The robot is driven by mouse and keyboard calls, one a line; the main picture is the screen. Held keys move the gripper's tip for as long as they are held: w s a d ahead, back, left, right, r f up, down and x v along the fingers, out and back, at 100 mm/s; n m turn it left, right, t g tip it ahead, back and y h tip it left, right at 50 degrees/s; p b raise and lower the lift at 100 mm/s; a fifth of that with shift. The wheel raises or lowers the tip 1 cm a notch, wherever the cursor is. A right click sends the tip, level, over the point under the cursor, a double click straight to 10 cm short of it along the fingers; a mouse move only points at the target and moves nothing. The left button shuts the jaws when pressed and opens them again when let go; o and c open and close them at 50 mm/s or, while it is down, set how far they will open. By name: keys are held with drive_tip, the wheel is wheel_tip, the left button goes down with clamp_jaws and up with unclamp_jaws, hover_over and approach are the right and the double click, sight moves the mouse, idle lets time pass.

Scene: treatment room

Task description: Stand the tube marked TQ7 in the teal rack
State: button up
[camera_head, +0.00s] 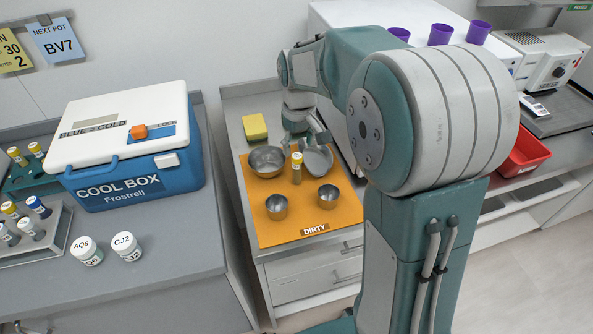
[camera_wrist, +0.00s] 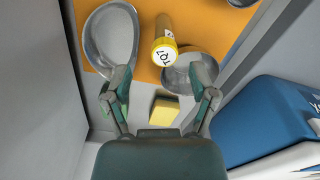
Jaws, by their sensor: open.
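A tube with a yellow cap (camera_head: 297,169) stands on the orange mat, between a round metal bowl and a kidney dish. In the wrist view the tube (camera_wrist: 164,45) shows its cap mark, upside down, which reads TQ7. My gripper (camera_head: 308,140) is open and empty above the back of the mat. In the wrist view my gripper's fingers (camera_wrist: 160,80) are spread to either side, with the tube ahead of and between them, not touched. The teal rack (camera_head: 22,184) is at the left edge, partly cut off and partly hidden by the cool box, with capped tubes in it.
The orange mat (camera_head: 294,234), marked DIRTY, also bears the bowl (camera_head: 266,161), kidney dish (camera_head: 318,162) and two metal cups. A yellow sponge (camera_head: 255,127) lies behind it. The cool box (camera_head: 130,150) stands between mat and rack. A metal tray (camera_head: 58,236) of tubes and two jars are nearby.

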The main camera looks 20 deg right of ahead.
sight(297, 166)
drive_tip(key=f, duration=0.7)
drive_tip(key=shift+a+f, duration=0.1)
drive_tip(key=shift+a, duration=0.15)
clamp_jaws()
